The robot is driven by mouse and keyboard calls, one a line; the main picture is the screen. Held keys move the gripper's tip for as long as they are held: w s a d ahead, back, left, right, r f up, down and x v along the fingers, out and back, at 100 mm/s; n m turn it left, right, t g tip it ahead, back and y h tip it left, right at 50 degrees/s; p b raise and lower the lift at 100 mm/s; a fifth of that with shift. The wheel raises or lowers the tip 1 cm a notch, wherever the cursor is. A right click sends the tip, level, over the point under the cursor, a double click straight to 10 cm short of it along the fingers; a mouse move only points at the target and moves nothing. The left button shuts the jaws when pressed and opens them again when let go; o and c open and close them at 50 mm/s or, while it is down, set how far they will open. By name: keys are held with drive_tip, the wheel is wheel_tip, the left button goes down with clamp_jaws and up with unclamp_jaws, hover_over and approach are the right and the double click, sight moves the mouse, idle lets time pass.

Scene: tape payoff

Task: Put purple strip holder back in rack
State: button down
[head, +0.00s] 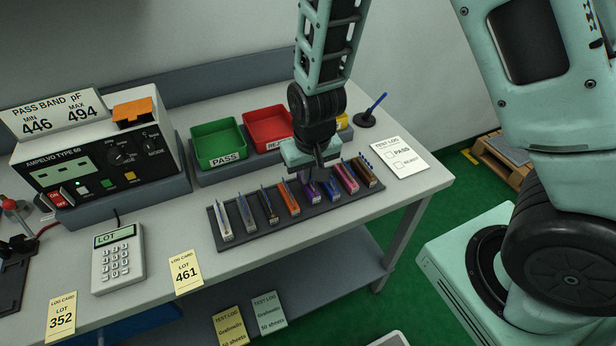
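The dark rack (262,233) lies along the front of the bench with several strip holders in a row. The purple strip holder (311,191) shows just below my gripper (319,173), between an orange holder (288,202) and a blue-violet holder (329,188). Its top is partly hidden by my gripper. My gripper points down over the rack. Its fingertips are dark and small, and I cannot tell whether they are open or shut, or whether they touch the purple holder. I also cannot tell whether that holder is fully seated.
A green PASS tray (218,145) and a red tray (268,127) stand behind the rack. A meter (95,165) and keypad (117,258) are at left. A pen stand (366,119) and test log sheet (400,156) are at right. Pink (347,178) and brown (365,172) holders fill the rack's right end.

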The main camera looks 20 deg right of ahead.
drive_tip(key=shift+f, duration=0.8)
drive_tip(key=shift+f, duration=0.15)
drive_tip(key=c, duration=1.6)
unclamp_jaws()
drive_tip(key=shift+c, duration=0.2)
